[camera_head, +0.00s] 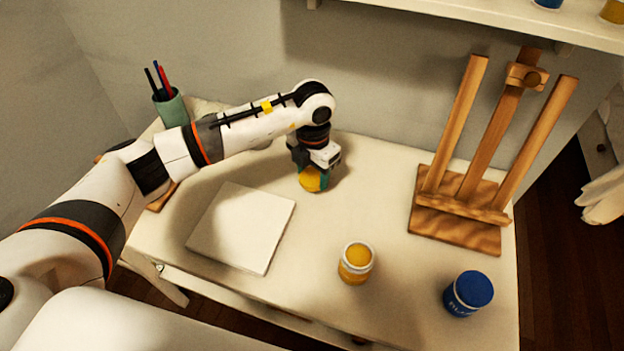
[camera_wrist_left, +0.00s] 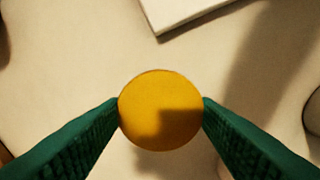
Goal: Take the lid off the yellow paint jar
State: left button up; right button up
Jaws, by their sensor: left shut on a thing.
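The yellow paint jar (camera_head: 356,264) stands upright near the front of the table. Its pale rim shows around yellow paint, and no lid sits on it. My left gripper (camera_head: 314,180) is behind and to the left of the jar, pointing down. It is shut on the round yellow lid (camera_head: 309,183). In the left wrist view the lid (camera_wrist_left: 160,110) is a flat yellow disc pinched at its sides between the green fingers (camera_wrist_left: 161,108). I cannot tell whether the lid touches the table. My right gripper is not in view.
A white canvas (camera_head: 242,228) lies left of the jar. A blue paint jar (camera_head: 468,294) stands at the front right. A wooden easel (camera_head: 455,226) stands at the back right. A green pen cup (camera_head: 172,107) is at the back left. The table (camera_head: 385,190) is clear between lid and easel.

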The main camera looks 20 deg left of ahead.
aim_at(313, 177)
pick_arm(q)
notch_tip(313, 177, down, 3)
jog(key=shift+f, duration=0.1)
jog(key=shift+f, duration=0.2)
jog(key=o, duration=1.1)
jog(key=shift+r, duration=0.1)
